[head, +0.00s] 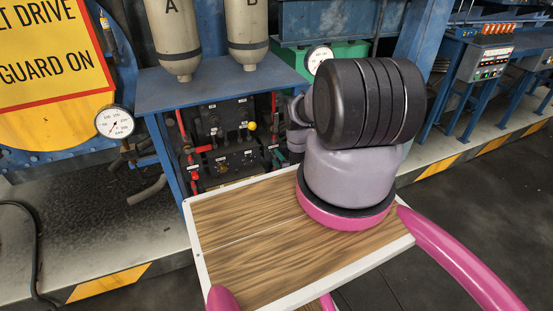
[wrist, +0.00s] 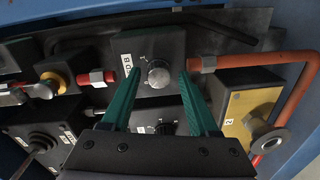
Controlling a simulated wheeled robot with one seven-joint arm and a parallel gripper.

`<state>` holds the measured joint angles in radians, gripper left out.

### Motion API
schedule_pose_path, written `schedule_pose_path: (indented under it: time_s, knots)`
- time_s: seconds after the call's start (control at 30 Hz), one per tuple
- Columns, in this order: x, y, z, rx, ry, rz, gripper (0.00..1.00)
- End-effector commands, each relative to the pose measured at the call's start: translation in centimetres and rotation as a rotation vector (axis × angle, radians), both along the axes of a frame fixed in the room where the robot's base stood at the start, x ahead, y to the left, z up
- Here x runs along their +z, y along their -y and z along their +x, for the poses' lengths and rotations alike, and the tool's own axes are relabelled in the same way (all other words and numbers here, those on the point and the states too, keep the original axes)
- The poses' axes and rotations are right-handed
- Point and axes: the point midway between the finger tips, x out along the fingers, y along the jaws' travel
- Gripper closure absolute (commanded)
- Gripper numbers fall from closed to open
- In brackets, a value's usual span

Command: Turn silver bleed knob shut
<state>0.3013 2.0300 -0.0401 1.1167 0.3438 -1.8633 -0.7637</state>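Another silver round knob (wrist: 270,138) stands on a yellow plate at the right. I cannot tell from the labels which is the bleed knob. In the head view my gripper is hidden.
An orange-red pipe (wrist: 240,60) runs right of the silver knob.

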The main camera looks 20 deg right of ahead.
Motion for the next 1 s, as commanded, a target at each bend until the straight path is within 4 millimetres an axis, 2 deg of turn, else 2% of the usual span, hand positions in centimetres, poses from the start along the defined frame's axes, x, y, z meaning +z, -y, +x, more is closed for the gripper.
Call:
schedule_pose_path:
  time_s: [0.3,0.43,0.8,1.0]
  knots:
    - [0.1,0.0,0.1,-0.001,0.003,0.000,0.32]
    - [0.1,0.1,-0.8,-0.002,0.002,0.001,0.32]
    - [0.4,-0.1,-7.9,-0.005,-0.001,0.002,0.32]
    - [0.5,-0.3,-10.2,-0.001,0.001,0.001,0.32]
